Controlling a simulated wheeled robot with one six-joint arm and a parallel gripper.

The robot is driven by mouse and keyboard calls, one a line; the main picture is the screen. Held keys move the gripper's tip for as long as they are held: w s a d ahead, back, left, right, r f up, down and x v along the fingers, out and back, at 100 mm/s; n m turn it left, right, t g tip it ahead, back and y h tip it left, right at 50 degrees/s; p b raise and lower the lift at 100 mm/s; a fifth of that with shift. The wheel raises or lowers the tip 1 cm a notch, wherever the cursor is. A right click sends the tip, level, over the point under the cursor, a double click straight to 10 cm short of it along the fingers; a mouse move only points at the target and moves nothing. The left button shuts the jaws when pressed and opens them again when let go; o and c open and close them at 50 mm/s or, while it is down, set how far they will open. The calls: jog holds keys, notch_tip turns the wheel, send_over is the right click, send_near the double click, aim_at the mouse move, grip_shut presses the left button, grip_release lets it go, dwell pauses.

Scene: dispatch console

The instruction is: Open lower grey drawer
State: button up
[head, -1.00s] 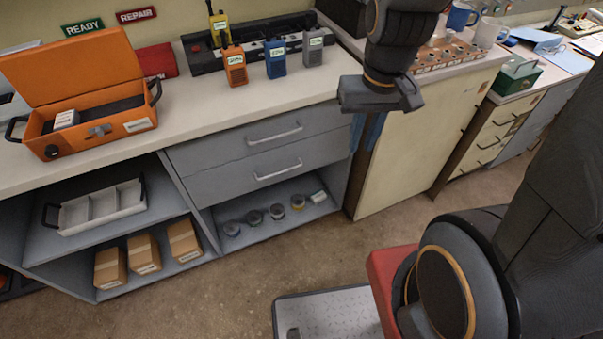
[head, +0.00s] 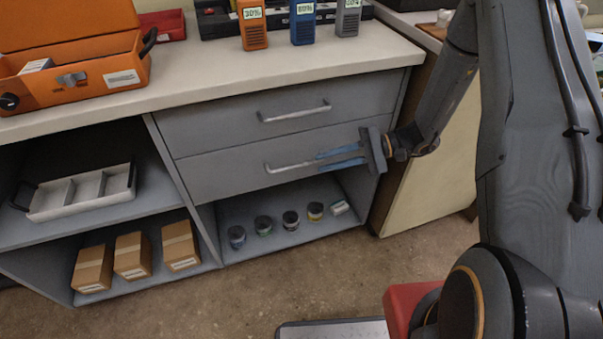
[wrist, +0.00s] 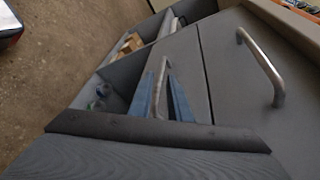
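The lower grey drawer (head: 225,175) is shut, flush under the upper grey drawer (head: 220,125). Its pale bar handle (head: 290,167) runs across its front. My gripper (head: 320,160) is in front of the right part of this handle, its blue fingers pointing left along it. In the wrist view, my gripper (wrist: 160,75) has its two fingers apart, one on each side of the lower handle (wrist: 158,84). Whether either finger touches the bar is hard to tell. The upper drawer's handle (wrist: 262,68) shows to the right there.
Below the drawers, an open shelf (head: 265,208) holds several small jars and a white item. To the left are a divided tray (head: 80,190) and cardboard boxes (head: 133,255). An orange case (head: 110,75) and radios stand on the counter.

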aim_at(307, 164)
jog(key=shift+w+a+f+m+t+y, duration=0.15)
jog(key=shift+w+f+t+y, duration=0.1)
jog(key=shift+w+f, duration=0.3)
jog(key=shift+w+a+f+m+t+y, duration=0.15)
jog(key=shift+w+f+y, duration=0.1)
jog(key=shift+w+f, duration=0.25)
jog(key=shift+x, duration=3.35)
jog(key=shift+s, duration=0.1)
grip_shut()
